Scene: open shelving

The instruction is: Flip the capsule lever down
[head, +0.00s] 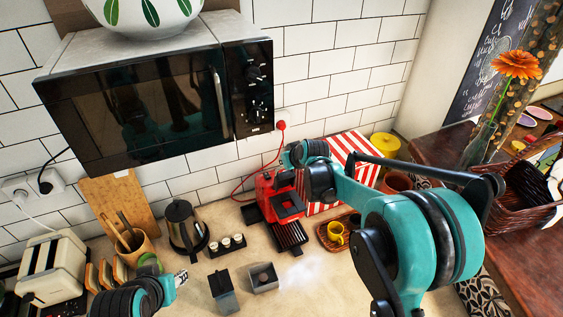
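The red capsule coffee machine (265,190) stands on the counter against the tiled wall, with a black drip tray (291,237) at its front. My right arm comes in from the right and reaches over the machine. Its teal and black end (305,153) is above the machine's top right; the fingers cannot be made out. The capsule lever is not clearly visible, and part of the machine's top is behind the arm. My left gripper (180,278) is low at the left, over the counter and apart from the machine. Its fingers are too small to read.
A microwave (150,95) hangs above the counter at the left. A kettle (185,228), small cups (226,243) and two grey boxes stand left of the machine. A yellow cup (336,232) on a wooden tray and a red-striped box (345,150) are to its right.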

